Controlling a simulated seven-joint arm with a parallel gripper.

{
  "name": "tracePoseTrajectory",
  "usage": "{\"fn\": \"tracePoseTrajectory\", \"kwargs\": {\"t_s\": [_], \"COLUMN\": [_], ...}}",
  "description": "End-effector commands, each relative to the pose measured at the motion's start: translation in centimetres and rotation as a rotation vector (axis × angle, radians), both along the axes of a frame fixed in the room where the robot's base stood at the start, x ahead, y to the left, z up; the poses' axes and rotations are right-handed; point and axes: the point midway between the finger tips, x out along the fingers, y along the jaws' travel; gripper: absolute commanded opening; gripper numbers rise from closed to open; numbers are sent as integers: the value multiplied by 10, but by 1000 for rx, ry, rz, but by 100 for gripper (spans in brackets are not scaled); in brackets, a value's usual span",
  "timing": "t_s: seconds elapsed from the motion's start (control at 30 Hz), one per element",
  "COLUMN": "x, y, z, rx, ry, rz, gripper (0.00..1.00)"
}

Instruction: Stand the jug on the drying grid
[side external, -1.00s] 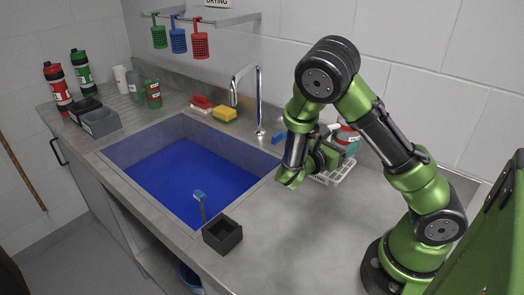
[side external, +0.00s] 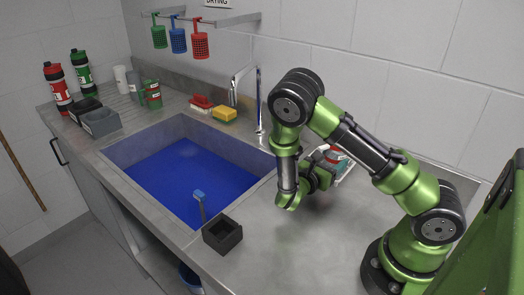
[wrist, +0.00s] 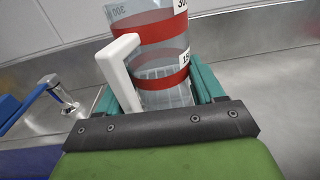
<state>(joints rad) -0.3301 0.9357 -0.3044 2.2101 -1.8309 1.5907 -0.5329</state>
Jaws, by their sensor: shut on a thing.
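The jug (wrist: 163,55) is clear, with red bands, white labels and a white handle (wrist: 118,62). My gripper (wrist: 160,88) has its teal fingers on both sides of the jug and is shut on it. In the side view the jug (side external: 333,154) is mostly hidden behind my gripper (side external: 328,170), right of the tap. A white edge of the drying grid (side external: 347,173) shows beside it, the rest hidden. White grid lines show through the jug in the wrist view. I cannot tell whether the jug touches the grid.
The sink (side external: 120,156) with a blue floor lies left of my gripper, with the tap (side external: 259,100) behind. A black box (side external: 222,236) stands at the sink's front corner. A yellow sponge (side external: 224,113) lies at the back. The counter (side external: 310,245) in front of my gripper is clear.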

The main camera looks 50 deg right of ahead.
Motion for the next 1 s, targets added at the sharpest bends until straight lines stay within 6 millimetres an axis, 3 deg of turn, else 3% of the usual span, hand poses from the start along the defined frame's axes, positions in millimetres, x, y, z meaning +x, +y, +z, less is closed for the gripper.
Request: {"fn": "tracePoseTrajectory", "kwargs": {"t_s": [0.1, 0.13, 0.27, 0.67, 1.0], "x": [0, 0, 0, 1, 5], "y": [0, 0, 0, 5, 74], "z": [-3, -2, -2, 1, 0], "rx": [-1, -1, 0, 1, 1], "ry": [1, 0, 0, 1, 0], "rz": [0, 0, 0, 3, 7], "gripper": [29, 72, 92, 93, 93]}}
